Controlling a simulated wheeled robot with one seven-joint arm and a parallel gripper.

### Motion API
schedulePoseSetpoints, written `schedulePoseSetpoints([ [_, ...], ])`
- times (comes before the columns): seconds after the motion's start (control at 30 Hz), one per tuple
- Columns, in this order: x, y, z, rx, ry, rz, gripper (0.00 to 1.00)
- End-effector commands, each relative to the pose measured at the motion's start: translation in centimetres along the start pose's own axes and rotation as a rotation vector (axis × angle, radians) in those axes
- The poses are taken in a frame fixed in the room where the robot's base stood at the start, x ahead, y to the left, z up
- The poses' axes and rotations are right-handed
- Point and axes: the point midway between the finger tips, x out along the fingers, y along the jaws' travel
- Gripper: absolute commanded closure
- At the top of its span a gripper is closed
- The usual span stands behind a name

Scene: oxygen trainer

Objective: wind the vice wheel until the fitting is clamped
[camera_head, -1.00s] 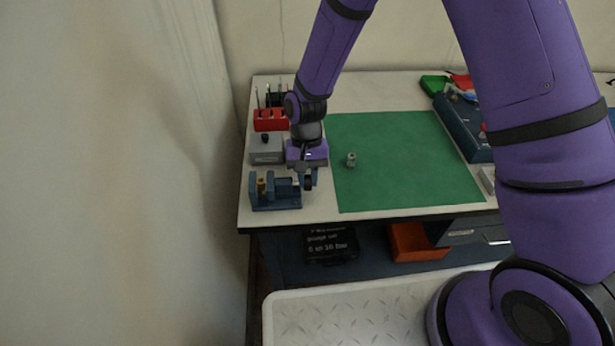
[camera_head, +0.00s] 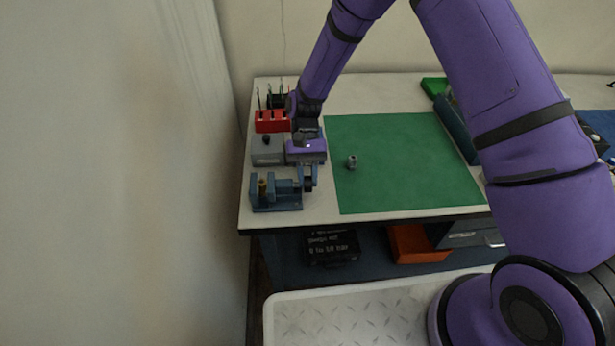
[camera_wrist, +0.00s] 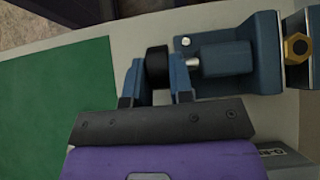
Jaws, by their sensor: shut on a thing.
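The blue vice (camera_head: 276,205) stands at the front left of the bench. A brass fitting (camera_head: 262,188) stands upright at its left end; in the wrist view the fitting (camera_wrist: 297,47) sits between the blue jaws at the right. I cannot tell whether the moving jaw (camera_wrist: 267,50) touches it. The dark vice wheel (camera_wrist: 157,62) is on the spindle's outer end. My gripper (camera_wrist: 156,80) is shut on the wheel, with one blue finger on each side. In the head view my gripper (camera_head: 308,178) reaches the wheel from behind, and its fingers partly hide it.
A grey box (camera_head: 267,150) with a black knob and a red holder (camera_head: 271,121) stand behind the vice, close to my gripper. A green mat (camera_head: 405,165) lies to the right, with a small metal part (camera_head: 352,162) on it. The rest of the mat is clear.

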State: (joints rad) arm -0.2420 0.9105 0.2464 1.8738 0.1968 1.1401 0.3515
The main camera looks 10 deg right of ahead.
Motion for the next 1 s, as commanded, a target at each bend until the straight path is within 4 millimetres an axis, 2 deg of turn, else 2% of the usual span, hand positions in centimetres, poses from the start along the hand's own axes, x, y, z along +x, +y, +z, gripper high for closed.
schedulePoseSetpoints([
  [0.3, 0.1, 0.4, -0.1, 0.004, -0.003, 0.004, 1.0],
  [0.33, 0.1, 0.4, -0.1, 0.004, -0.003, 0.004, 0.77],
  [0.43, 0.1, 0.4, -0.1, 0.004, -0.002, 0.004, 0.53],
  [0.77, -0.2, 0.2, -0.1, 0.002, 0.0, 0.001, 0.53],
  [0.87, -1.0, 0.1, -0.1, 0.002, 0.002, 0.0, 0.53],
  [1.0, -3.2, 0.2, -0.1, 0.002, 0.003, 0.0, 0.53],
])
